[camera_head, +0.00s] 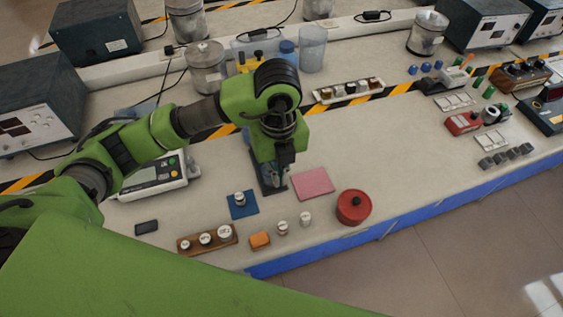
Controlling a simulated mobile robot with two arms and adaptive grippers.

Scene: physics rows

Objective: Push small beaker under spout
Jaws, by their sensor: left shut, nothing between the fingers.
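My left gripper (272,187) points down over the middle of the bench, between the blue mat and the pink pad. Its fingers are shut and empty. I cannot pick out a small beaker or a spout with certainty. A clear tall vessel (312,50) stands at the back, behind my arm. A small pale metal piece (240,199) stands on the blue mat (237,211), left of and nearer than the gripper. My left arm hides part of the bench behind it. My right gripper is not in view.
A pink pad (313,184) and a round red container (354,207) lie right of the gripper. A wooden block with weights (207,238), an orange block (260,240) and small weights (283,228) stand near the front edge. A scale (153,178) is left. The bench right of the red container is clear.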

